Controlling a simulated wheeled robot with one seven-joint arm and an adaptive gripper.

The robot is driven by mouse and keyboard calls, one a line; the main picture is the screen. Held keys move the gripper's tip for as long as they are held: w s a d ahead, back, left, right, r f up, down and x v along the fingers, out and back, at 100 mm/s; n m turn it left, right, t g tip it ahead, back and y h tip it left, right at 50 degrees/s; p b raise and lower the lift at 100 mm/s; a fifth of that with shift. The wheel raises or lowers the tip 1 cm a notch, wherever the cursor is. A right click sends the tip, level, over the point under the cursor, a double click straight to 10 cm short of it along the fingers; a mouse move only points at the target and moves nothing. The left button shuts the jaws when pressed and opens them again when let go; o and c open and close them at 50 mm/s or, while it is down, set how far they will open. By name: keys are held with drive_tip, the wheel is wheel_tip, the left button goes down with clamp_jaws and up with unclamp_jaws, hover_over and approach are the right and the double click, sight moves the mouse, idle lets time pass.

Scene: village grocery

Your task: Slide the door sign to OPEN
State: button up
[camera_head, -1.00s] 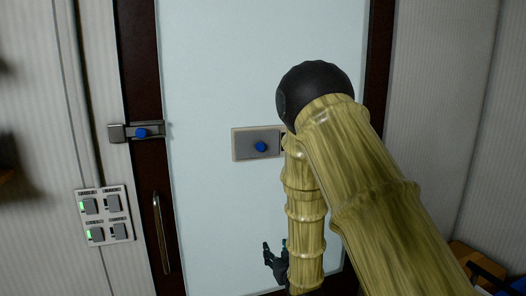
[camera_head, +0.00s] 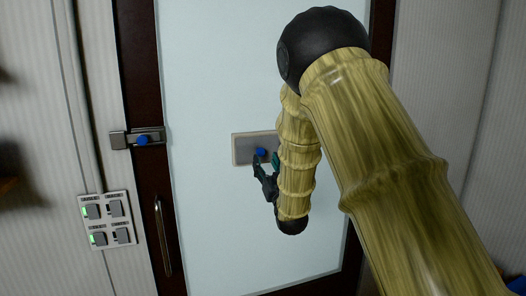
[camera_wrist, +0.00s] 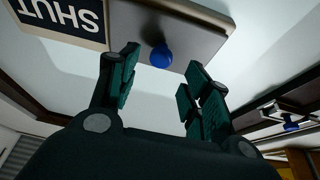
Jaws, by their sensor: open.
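The door sign (camera_head: 243,149) is a small framed grey plate on the pale door, with a blue knob (camera_head: 261,152) on it. In the wrist view the sign's slider plate (camera_wrist: 193,31) is grey, and the word SHUT (camera_wrist: 66,16) shows upside down on a dark panel at its left end. The knob (camera_wrist: 161,56) stands out ahead of the fingers, between their lines. My gripper (camera_head: 265,164) is open and empty just below and in front of the knob. My arm hides the right end of the sign in the head view.
A door latch with a blue knob (camera_head: 142,140) sits on the left frame. Below it are a vertical door handle (camera_head: 162,236) and a panel of several switches (camera_head: 108,219), two with green lights. The door surface around the sign is flat and clear.

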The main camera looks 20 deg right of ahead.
sight(261, 153)
drive_tip(key=shift+p+x, duration=0.8)
drive_tip(key=shift+x, duration=1.4)
drive_tip(key=shift+f, duration=0.1)
clamp_jaws()
